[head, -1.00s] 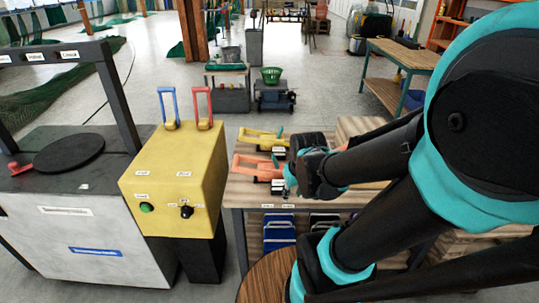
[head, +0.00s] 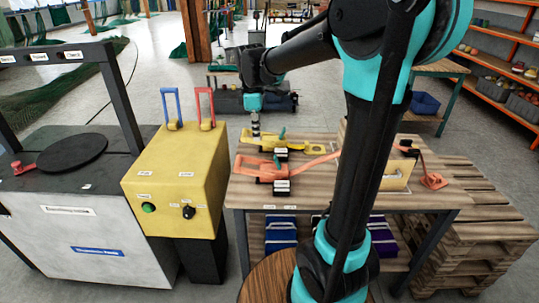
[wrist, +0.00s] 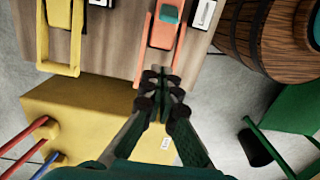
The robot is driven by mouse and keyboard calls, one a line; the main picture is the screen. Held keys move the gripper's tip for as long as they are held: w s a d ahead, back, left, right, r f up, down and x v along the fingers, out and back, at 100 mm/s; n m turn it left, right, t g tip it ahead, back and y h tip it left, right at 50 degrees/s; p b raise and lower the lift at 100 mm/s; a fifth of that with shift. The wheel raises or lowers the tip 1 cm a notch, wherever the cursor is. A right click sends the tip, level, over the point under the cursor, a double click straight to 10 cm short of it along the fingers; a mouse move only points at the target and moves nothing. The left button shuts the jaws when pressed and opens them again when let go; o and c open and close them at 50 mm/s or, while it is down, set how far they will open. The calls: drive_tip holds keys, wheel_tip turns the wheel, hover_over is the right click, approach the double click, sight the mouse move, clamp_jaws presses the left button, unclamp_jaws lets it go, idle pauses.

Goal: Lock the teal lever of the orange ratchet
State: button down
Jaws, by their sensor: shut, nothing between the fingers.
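The orange ratchet (head: 262,176) lies on the wooden table, with its long orange bar stretching right. Its small teal lever (head: 278,161) rises from its middle. The wrist view shows the orange ratchet (wrist: 161,38) and its teal lever (wrist: 171,14) at the top centre. A yellow ratchet (head: 312,144) with a teal lever lies behind it. My gripper (head: 256,136) points down above the left part of the table, shut and empty. In the wrist view its fingertips (wrist: 161,82) sit below the near end of the orange ratchet, apart from the teal lever.
A yellow control box (head: 170,165) with blue and red levers stands left of the table (head: 240,194). An upright wooden panel and an orange-based fitting (head: 432,180) stand at the table's right. Wooden pallets (head: 480,235) are beside it. A barrel (wrist: 268,40) shows in the wrist view.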

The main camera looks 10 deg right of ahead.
sight(277, 163)
drive_tip(key=d+f, duration=0.1)
drive_tip(key=f, duration=0.5)
drive_tip(key=d+f, duration=0.1)
drive_tip(key=f, duration=0.2)
drive_tip(key=shift+s+d+f, duration=0.1)
drive_tip(key=shift+s+d, duration=0.2)
drive_tip(key=shift+d, duration=0.05)
drive_tip(key=shift+s+d+r, duration=0.1)
drive_tip(key=shift+d+r, duration=0.2)
drive_tip(key=shift+d, duration=0.4)
drive_tip(key=shift+d, duration=0.1)
